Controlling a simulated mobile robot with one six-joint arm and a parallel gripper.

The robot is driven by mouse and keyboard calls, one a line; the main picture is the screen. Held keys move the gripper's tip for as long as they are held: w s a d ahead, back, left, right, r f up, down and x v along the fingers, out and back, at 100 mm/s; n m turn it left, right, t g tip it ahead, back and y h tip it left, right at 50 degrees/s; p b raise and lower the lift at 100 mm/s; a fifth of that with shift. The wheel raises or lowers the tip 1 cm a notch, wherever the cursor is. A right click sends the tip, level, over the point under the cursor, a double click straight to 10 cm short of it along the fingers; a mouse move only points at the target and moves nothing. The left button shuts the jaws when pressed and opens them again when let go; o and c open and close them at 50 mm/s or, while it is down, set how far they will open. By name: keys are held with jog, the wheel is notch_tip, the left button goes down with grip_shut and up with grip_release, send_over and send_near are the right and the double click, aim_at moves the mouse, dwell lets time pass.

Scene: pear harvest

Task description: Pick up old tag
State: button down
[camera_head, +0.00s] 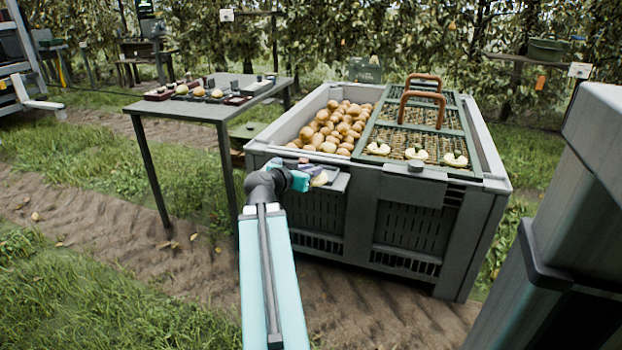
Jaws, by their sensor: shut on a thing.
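My arm reaches from the bottom of the view to the front wall of the large grey crate (400,185). My gripper (314,177) is at a small grey ledge (338,183) on the crate's front left. It is shut on a small pale piece, seemingly the old tag (320,180), at its fingertips. The piece is tiny and partly hidden by the gripper, so its print and exact outline cannot be told. I cannot tell whether it still touches the ledge.
The crate holds many brown pears (335,125) and a green slatted lid (415,115) with brown handles and pale pieces. A grey table (205,108) with trays and fruit stands left. A grey column rises at right. Grass and soil lie open in front.

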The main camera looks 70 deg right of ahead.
jog(key=shift+a+f+b, duration=0.15)
jog(key=shift+a+b, duration=0.4)
jog(key=shift+b, duration=2.7)
jog(key=a+b, duration=0.1)
jog(key=b, duration=0.3)
jog(key=shift+s+a+b, duration=0.1)
jog(key=shift+s+b, duration=0.05)
jog(key=shift+b, duration=0.15)
jog(key=shift+s+a+r, duration=0.1)
jog(key=shift+a+r, duration=0.05)
jog(key=shift+a, duration=0.5)
jog(key=shift+s+a+r, duration=0.1)
jog(key=shift+a+r, duration=0.05)
jog(key=shift+a, duration=0.45)
jog(key=shift+w, duration=0.15)
